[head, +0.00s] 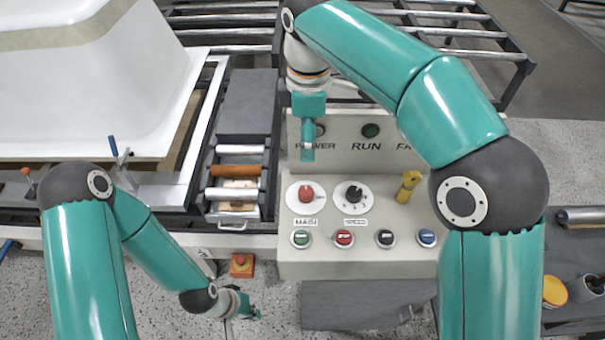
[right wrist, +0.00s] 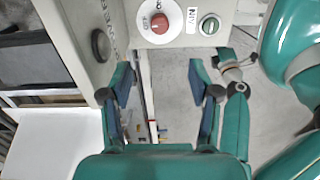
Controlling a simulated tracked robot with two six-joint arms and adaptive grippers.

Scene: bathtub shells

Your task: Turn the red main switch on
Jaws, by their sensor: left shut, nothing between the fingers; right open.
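The red main switch (head: 306,194) is a round knob on a white dial above the label MAIN, on the sloped face of the control box. It also shows in the right wrist view (right wrist: 160,22), at the top, beyond the fingertips. I cannot tell its setting surely. My right gripper (head: 308,150) hangs above and behind the knob in the head view, seen edge-on. In the right wrist view my right gripper (right wrist: 163,85) has its fingers wide apart with nothing between them, clear of the knob. My left gripper (head: 252,313) is shut and empty, low in front of the box.
A black speed dial (head: 354,195) and a yellow key-like handle (head: 408,186) stand right of the knob. A row of buttons, green (head: 301,239) leftmost, runs below. A red emergency button (head: 241,263) sits left of the box. A white tub (head: 90,90) lies left.

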